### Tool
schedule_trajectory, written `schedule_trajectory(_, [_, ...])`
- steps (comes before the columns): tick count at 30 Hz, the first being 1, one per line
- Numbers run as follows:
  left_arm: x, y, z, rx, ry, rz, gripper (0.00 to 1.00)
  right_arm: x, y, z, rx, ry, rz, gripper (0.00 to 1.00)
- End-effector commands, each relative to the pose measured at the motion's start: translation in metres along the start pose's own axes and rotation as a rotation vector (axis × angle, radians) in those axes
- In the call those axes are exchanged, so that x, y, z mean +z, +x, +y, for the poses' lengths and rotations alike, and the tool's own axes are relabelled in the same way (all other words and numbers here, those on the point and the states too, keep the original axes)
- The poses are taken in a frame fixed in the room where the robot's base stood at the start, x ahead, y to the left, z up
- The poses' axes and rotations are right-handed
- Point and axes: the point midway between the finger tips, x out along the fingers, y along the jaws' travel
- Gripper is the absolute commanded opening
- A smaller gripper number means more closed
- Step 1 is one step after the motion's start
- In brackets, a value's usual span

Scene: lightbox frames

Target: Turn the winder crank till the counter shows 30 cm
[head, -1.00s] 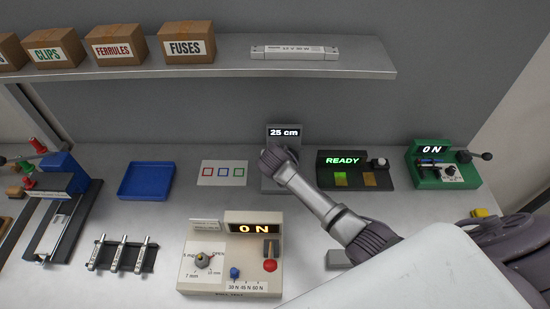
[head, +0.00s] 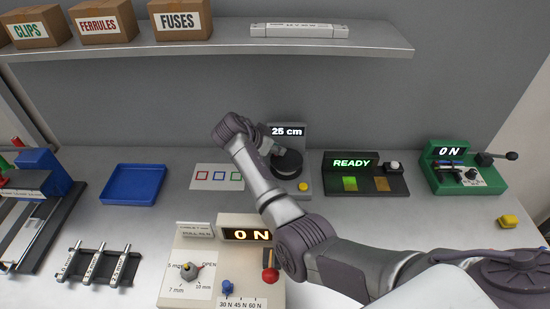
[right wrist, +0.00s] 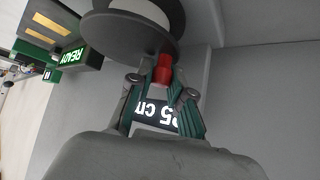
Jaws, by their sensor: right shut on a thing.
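The winder (head: 303,171) stands at the back of the bench, with a dark round spool and a yellow button at its lower right. Its counter (head: 286,131) reads 25 cm; it also shows upside down in the right wrist view (right wrist: 153,110). My right gripper (head: 270,148) is at the upper left of the spool. In the right wrist view its fingers (right wrist: 161,82) are shut on the red crank knob (right wrist: 162,68), beside the spool (right wrist: 130,35). The knob is hidden in the head view. My left gripper is not in view.
A black READY station (head: 366,188) stands right of the winder and a green ON device (head: 470,180) farther right. A cream ON box (head: 205,255) sits in front. A blue tray (head: 132,184) lies left. A shelf (head: 220,40) runs above.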

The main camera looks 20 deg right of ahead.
Motion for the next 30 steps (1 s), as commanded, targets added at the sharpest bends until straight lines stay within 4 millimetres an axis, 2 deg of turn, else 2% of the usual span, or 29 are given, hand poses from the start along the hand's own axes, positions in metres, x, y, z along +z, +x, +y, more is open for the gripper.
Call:
schedule_trajectory(1, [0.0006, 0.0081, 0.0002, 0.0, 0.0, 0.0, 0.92, 0.0014, 0.0033, -0.0009, 0.012, 0.014, 0.001, 0.0])
schedule_trajectory(6, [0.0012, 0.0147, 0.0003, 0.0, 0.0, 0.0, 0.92, -0.0016, 0.0032, -0.0007, 0.044, 0.045, 0.002, 0.0])
schedule_trajectory(21, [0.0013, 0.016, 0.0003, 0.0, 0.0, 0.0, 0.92, -0.004, 0.0022, -0.0008, 0.056, 0.058, 0.002, 0.0])
schedule_trajectory(22, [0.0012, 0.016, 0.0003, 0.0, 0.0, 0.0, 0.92, -0.004, 0.0022, -0.0008, 0.056, 0.058, 0.002, 0.21])
schedule_trajectory(24, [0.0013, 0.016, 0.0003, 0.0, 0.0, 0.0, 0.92, -0.004, 0.0022, -0.0008, 0.055, 0.058, 0.002, 0.33])
schedule_trajectory(27, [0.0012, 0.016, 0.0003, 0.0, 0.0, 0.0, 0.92, -0.0037, 0.0022, -0.0007, 0.056, 0.057, 0.002, 0.45])
schedule_trajectory(30, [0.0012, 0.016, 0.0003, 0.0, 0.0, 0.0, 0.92, -0.0033, 0.0022, -0.0007, 0.056, 0.057, 0.001, 0.45])
